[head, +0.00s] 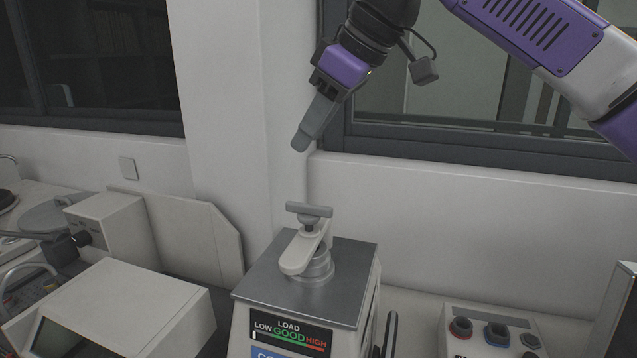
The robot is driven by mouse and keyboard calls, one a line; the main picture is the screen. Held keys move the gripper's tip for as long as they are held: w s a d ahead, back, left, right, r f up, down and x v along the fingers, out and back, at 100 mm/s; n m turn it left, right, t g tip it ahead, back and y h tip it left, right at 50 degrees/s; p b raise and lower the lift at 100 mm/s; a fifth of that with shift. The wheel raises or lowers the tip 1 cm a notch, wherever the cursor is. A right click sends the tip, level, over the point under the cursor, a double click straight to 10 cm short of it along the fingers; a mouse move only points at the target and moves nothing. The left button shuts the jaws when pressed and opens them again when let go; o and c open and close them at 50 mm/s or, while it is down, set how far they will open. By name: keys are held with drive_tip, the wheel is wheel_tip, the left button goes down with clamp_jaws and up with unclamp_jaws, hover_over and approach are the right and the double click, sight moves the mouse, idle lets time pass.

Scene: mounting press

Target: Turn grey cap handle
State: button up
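The grey cap handle (309,211) is a short T-shaped bar standing on the light-coloured arm (303,247) over the round cap of the mounting press (260,288). The press has a grey metal top and a LOAD label on its front. My gripper (301,142) is in the air above the handle, slightly to its left in the picture, and apart from it. Its fingers are seen from the side and overlap, so the gap between them is hidden. I see nothing held at the fingertips.
A white box with a screen (120,305) stands left of the press, with a control unit with a black knob (110,230) behind it. A panel with red and blue buttons (490,328) is at the right. The wall and window (450,90) are behind the press.

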sight(310, 205)
drive_tip(key=s+d+f+g+h, duration=0.1)
drive_tip(key=s+d+f+g, duration=0.1)
drive_tip(key=s, duration=0.1)
drive_tip(key=shift+d+f, duration=0.35)
drive_tip(key=shift+f, duration=0.05)
drive_tip(key=shift+n+g, duration=0.3)
drive_tip(key=shift+p+x, duration=0.7)
drive_tip(key=shift+x, duration=3.2)
drive_tip(key=shift+w+d, duration=0.1)
clamp_jaws()
